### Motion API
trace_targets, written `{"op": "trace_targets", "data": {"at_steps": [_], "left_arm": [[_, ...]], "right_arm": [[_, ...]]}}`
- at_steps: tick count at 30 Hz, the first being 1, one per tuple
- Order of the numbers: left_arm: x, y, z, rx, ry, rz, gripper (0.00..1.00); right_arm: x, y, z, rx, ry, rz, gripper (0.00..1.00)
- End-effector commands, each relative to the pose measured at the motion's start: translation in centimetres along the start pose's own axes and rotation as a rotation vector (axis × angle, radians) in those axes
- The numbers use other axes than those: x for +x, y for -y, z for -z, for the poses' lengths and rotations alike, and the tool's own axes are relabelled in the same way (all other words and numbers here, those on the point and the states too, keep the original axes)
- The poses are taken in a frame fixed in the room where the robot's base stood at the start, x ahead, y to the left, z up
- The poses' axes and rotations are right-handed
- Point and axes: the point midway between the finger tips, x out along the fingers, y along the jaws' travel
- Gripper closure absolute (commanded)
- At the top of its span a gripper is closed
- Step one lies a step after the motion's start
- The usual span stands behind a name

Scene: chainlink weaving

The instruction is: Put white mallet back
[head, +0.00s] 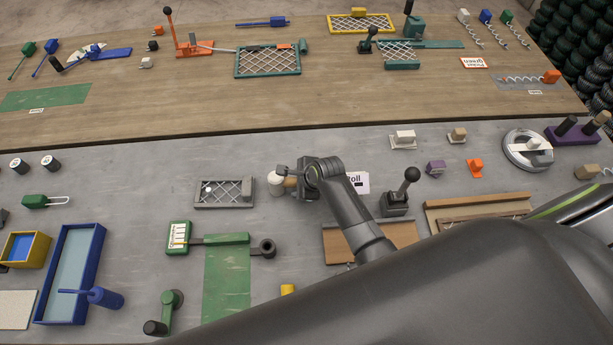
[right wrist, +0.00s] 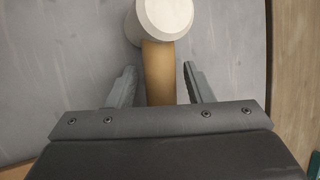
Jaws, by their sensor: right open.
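The white mallet has a round white head (right wrist: 165,18) and a tan handle (right wrist: 158,75). In the head view its white head (head: 276,184) lies on the grey table just right of a grey mesh frame. My right gripper (head: 287,181) is at the mallet. In the right wrist view my right gripper (right wrist: 158,85) is open, with one finger on each side of the handle and a gap to both. The far end of the handle is hidden by the gripper body. My left gripper is not in view.
The grey mesh frame (head: 224,194) lies left of the mallet. A white label (head: 358,182) is partly behind my right arm, and a black lever (head: 398,200) stands to its right. A green mat (head: 227,285) lies in front. Bare grey table shows behind the mallet.

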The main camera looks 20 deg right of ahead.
Motion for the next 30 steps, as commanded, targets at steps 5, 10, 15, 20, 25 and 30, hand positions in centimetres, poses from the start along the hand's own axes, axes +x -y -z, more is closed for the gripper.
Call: {"op": "trace_targets", "data": {"at_steps": [5, 10, 15, 20, 25, 30], "left_arm": [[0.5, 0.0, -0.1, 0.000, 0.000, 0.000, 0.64], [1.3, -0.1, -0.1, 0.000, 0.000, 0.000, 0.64], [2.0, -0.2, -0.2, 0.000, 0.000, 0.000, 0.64], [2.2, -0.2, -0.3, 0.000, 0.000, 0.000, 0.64], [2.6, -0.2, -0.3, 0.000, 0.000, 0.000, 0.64], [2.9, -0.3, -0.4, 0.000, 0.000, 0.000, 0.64]], "right_arm": [[-1.4, 0.0, 0.0, 0.000, 0.001, 0.002, 0.53], [-3.3, 0.1, 0.0, 0.000, 0.001, 0.005, 0.53], [-5.5, 0.3, 0.0, -0.001, 0.001, 0.003, 0.53], [-8.1, 0.3, -0.1, -0.001, 0.001, 0.004, 0.53], [-10.8, 0.4, 0.0, -0.001, 0.000, 0.005, 0.53], [-13.6, 0.4, -0.1, -0.001, 0.000, 0.004, 0.53]]}}
